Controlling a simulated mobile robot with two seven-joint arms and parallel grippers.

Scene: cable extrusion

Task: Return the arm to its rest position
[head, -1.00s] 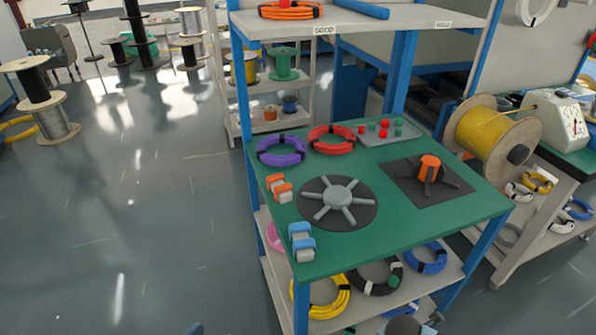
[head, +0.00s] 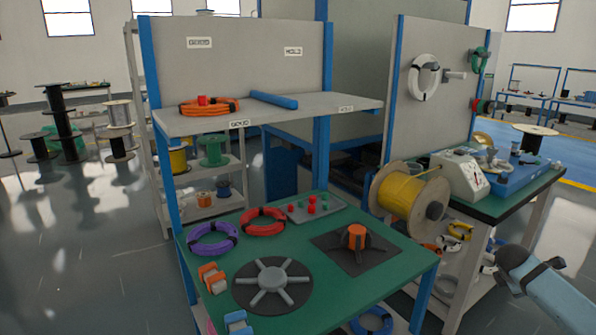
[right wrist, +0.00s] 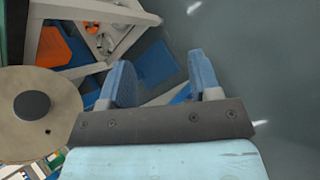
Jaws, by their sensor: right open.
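My right gripper (right wrist: 163,78) shows in the right wrist view. Its two blue-padded fingers are apart, with nothing between them, only the floor and blue items on a lower shelf behind. In the head view, part of my right arm (head: 545,290) comes in at the lower right corner, beside the side table; its fingers cannot be made out there. My left arm and gripper are not in the head view.
A green-topped workbench (head: 330,292) stands in front, with purple (head: 213,239) and red (head: 263,221) cable coils. A yellow cable spool (head: 408,192) sits to its right; a spool flange (right wrist: 60,110) is close left of my right gripper.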

